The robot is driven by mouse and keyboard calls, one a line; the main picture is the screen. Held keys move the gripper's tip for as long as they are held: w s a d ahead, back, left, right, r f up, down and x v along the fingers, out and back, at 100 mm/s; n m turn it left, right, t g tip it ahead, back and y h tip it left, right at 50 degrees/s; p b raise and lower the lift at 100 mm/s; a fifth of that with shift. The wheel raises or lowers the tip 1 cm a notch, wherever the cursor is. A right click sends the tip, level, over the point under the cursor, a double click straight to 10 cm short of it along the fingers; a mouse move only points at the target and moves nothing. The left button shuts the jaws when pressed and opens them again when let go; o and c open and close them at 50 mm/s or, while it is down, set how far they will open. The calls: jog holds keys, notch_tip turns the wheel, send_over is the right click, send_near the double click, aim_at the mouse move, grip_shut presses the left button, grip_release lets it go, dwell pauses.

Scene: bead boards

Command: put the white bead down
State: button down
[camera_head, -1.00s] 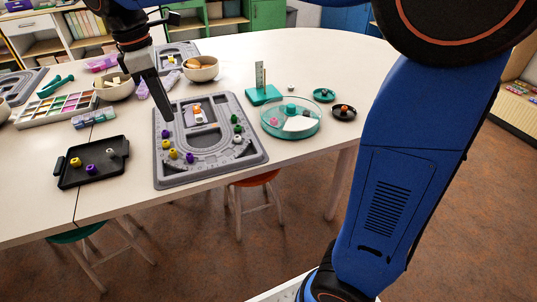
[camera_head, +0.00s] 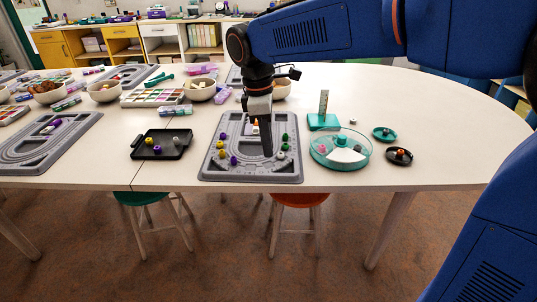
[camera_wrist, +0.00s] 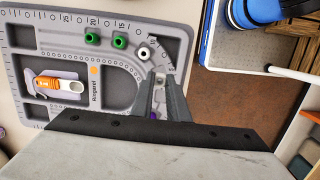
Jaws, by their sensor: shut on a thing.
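The grey bead board (camera_head: 290,174) lies on the table, and my gripper (camera_head: 267,154) points down over its right part. In the wrist view the gripper (camera_wrist: 160,82) has its fingers close together, with a small pale thing (camera_wrist: 160,77) between the tips. It looks like a white bead, mostly hidden by the fingers. Another white bead (camera_wrist: 144,53) sits on the board just beyond the fingertips, in line with two green beads (camera_wrist: 120,42). It also shows in the head view (camera_head: 281,155). I cannot tell whether the held thing touches the board.
Purple and yellow beads (camera_head: 220,145) sit on the board's left side. A black tray (camera_head: 140,153) with beads stands to the left. A round teal-rimmed sorter (camera_head: 341,163) and small dishes (camera_head: 385,134) stand to the right. Bowls (camera_head: 199,90) stand behind.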

aim_at(268, 166)
jog(key=shift+f, duration=1.75)
jog(key=shift+f, duration=0.25)
jog(key=shift+f, duration=0.15)
jog(key=shift+s+f, duration=0.1)
jog(key=shift+f, duration=0.2)
jog(key=c, duration=1.7)
grip_release()
jog(key=shift+c, duration=0.2)
jog(key=r, duration=0.4)
jog(key=a+r, duration=0.1)
jog(key=r, duration=0.8)
jog(key=shift+a+r, duration=0.15)
jog(key=shift+a, duration=0.1)
